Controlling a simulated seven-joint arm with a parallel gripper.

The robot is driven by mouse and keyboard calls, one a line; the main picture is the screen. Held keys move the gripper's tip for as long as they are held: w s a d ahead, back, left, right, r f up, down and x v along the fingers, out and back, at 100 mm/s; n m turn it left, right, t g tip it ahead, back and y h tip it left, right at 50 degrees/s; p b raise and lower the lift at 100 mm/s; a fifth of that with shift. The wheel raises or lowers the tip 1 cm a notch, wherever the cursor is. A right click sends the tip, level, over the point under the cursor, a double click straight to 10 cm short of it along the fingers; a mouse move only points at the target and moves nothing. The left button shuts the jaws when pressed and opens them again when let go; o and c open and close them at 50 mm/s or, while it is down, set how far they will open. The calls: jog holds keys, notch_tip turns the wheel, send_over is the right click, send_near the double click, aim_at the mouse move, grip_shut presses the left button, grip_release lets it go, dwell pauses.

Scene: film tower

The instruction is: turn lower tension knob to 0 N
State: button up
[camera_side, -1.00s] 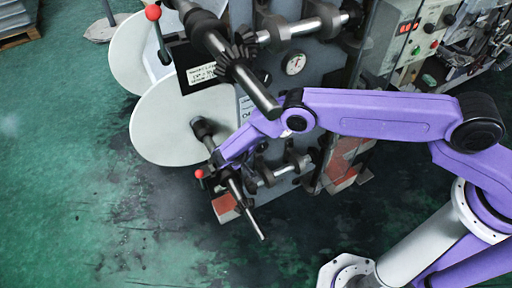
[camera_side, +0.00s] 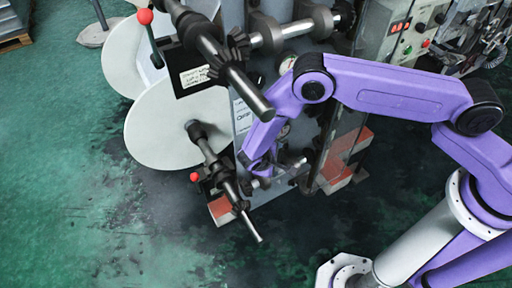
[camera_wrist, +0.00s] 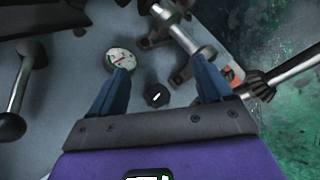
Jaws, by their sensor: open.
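The lower tension knob (camera_wrist: 156,95) is a small black round knob with a white pointer mark, on the grey machine panel. In the wrist view it shows between the two blue fingers of my gripper (camera_wrist: 161,67), which are open with a gap on each side of the knob. I cannot tell how far the fingertips are from the panel. A round white gauge (camera_wrist: 122,58) sits up and left of the knob; its reading is too small to tell. In the side view my purple wrist is low at the machine's front, and the knob and fingertips are hidden.
A roller shaft (camera_wrist: 185,30) with dark brackets lies just above and right of the knob in the wrist view. Another shaft (camera_wrist: 290,68) is at the right. In the side view, white reel discs (camera_side: 170,125) and a long upper roller (camera_side: 225,65) stand left of my arm.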

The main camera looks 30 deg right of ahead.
jog(key=s+d+r+n+g+y, duration=0.15)
jog(key=s+r, duration=0.35)
jog(key=r, duration=0.6)
jog(key=s+d+r+y, duration=0.2)
jog(key=s+r, duration=0.2)
jog(key=r, duration=0.7)
jog(key=s+d+r+n+g+y, duration=0.1)
jog(key=s+d+r+y, duration=0.1)
jog(key=s+d+r, duration=0.55)
jog(key=s+d+r+n+g+y, duration=0.1)
jog(key=s+d+r+y, duration=0.2)
jog(key=s, duration=0.7)
jog(key=w+a+f+m+t+y, duration=0.2)
jog(key=w+a+f+m, duration=0.4)
jog(key=w+a+f, duration=0.75)
jog(key=w+f+m+t+h, duration=0.1)
jog(key=w+f+m+t, duration=0.1)
jog(key=w+f, duration=0.6)
jog(key=w+f+m+t+h, duration=0.1)
jog(key=w+f+m+t, duration=0.1)
jog(key=w+f, duration=0.6)
jog(key=w+f+m+t+h, duration=0.1)
jog(key=w+f+m+t, duration=0.1)
jog(key=w+f, duration=0.6)
jog(key=shift+w+f+t, duration=0.25)
jog(key=shift+f+t, duration=0.2)
jog(key=shift+f, duration=0.7)
